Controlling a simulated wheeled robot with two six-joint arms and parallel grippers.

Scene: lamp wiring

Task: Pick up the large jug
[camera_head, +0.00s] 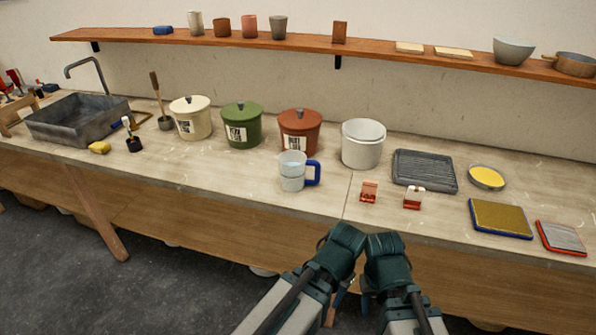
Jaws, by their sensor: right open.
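A clear measuring jug (291,172) with a blue handle stands upright on the workbench, in front of the brown lidded pot. Its handle points right. It is the only jug I can make out. My two arms reach in from the bottom centre, their dark green wrists side by side at the bench's front edge, below and right of the jug and apart from it. My right gripper (367,288) is mostly hidden by its wrist and is open and empty. My left gripper's fingers do not show behind its wrist.
Behind the jug stand a cream pot (191,124), a green pot (241,130), a brown pot (299,137) and a white bucket (362,153). Bare worktop (225,180) lies left of the jug. A shelf (300,42) runs above.

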